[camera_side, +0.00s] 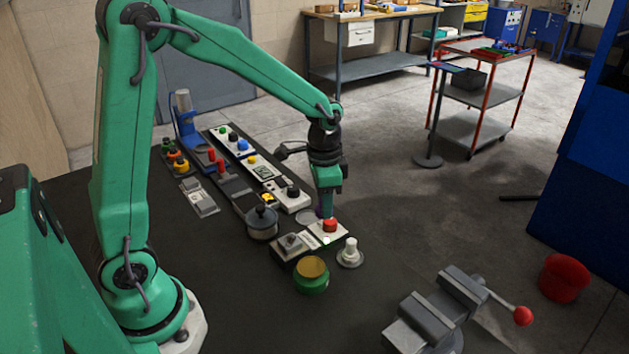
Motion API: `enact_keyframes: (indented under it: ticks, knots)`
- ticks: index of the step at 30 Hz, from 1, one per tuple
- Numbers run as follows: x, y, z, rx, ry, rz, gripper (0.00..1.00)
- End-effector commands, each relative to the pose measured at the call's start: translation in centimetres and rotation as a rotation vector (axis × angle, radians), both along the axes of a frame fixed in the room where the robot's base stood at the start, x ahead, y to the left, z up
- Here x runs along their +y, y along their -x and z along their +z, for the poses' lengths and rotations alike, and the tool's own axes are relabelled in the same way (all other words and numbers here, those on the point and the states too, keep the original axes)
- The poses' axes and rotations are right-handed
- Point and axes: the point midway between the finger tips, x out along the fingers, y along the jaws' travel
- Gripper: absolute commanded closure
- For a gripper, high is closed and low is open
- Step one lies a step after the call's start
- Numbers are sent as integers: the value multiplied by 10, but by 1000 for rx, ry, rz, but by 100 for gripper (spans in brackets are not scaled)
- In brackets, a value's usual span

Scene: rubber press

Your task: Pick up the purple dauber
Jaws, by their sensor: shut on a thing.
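A small bit of purple, the purple dauber (319,212), shows at the fingertips. My gripper is shut on it. Most of the dauber is hidden behind the fingers and the red button (330,225) in front. I cannot tell whether it is clear of the table.
Close by stand a button box (292,245), a green jar with a yellowish lid (311,274), a white-topped knob (350,253) and a lidded grey pot (262,222). A vise (440,307) is at front right. Bare table lies left of the jar.

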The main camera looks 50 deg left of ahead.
Motion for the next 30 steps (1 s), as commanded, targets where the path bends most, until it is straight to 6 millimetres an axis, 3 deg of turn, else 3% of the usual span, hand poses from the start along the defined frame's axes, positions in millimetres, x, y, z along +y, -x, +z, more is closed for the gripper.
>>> enact_keyframes:
  ticks: [17, 18, 21, 30]
  knots:
    - [-4, 1, 2, 1, 0, 0, 88]
    - [-4, 1, 2, 1, 0, 0, 68]
    - [-4, 1, 2, 0, 1, 0, 84]
    - [-9, 7, 4, 0, -1, -54, 84]
